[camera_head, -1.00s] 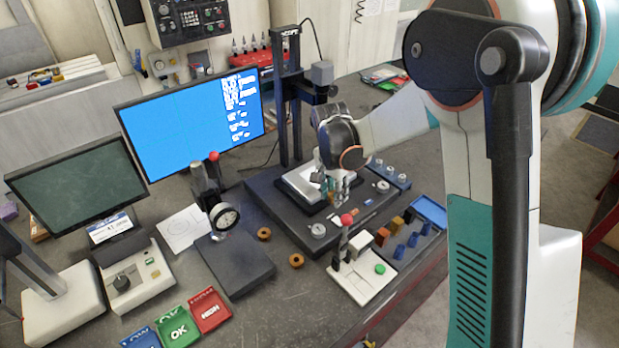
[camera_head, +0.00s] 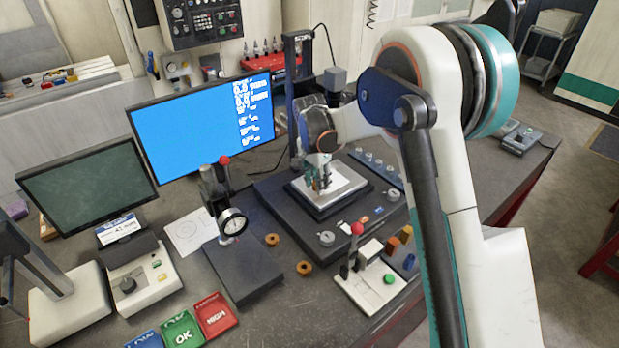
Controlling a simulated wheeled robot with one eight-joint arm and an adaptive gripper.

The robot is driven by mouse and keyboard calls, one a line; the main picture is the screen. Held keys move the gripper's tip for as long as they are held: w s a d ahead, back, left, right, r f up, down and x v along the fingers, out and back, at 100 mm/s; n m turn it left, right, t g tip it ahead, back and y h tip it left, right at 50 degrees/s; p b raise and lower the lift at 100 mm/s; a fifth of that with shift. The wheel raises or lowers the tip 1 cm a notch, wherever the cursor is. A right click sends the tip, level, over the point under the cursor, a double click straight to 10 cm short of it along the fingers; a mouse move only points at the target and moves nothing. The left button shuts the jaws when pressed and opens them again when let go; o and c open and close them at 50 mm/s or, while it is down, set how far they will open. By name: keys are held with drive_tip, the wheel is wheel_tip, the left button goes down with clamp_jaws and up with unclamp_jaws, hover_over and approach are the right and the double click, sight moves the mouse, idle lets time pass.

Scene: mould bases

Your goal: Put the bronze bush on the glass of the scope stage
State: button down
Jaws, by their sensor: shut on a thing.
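The scope stage (camera_head: 347,184) is a pale square plate on a black base below the scope column. My gripper (camera_head: 321,187) is over this plate, pointing down, with its fingers close together. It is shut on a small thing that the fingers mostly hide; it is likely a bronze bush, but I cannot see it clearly. I cannot tell whether it touches the glass. Two other bronze bushes lie on the bench left of the scope base, one farther back (camera_head: 272,240) and one nearer (camera_head: 304,267).
A dial gauge stand (camera_head: 232,222) is left of the scope. A white fixture with a red-knobbed lever (camera_head: 357,229) and a green button is in front. Blue, green and red trays (camera_head: 213,313) lie at the front left. A blue screen (camera_head: 200,125) stands behind.

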drive_tip(key=shift+w+a, duration=0.2)
drive_tip(key=shift+w, duration=0.05)
drive_tip(key=shift+w+a, duration=0.75)
drive_tip(key=shift+w, duration=0.35)
drive_tip(key=shift+w+a+f, duration=0.2)
drive_tip(key=shift+w+f, duration=0.15)
drive_tip(key=shift+f, duration=0.4)
drive_tip(key=shift+s, duration=0.1)
drive_tip(key=shift+f, duration=0.15)
drive_tip(key=c, duration=1.2)
unclamp_jaws()
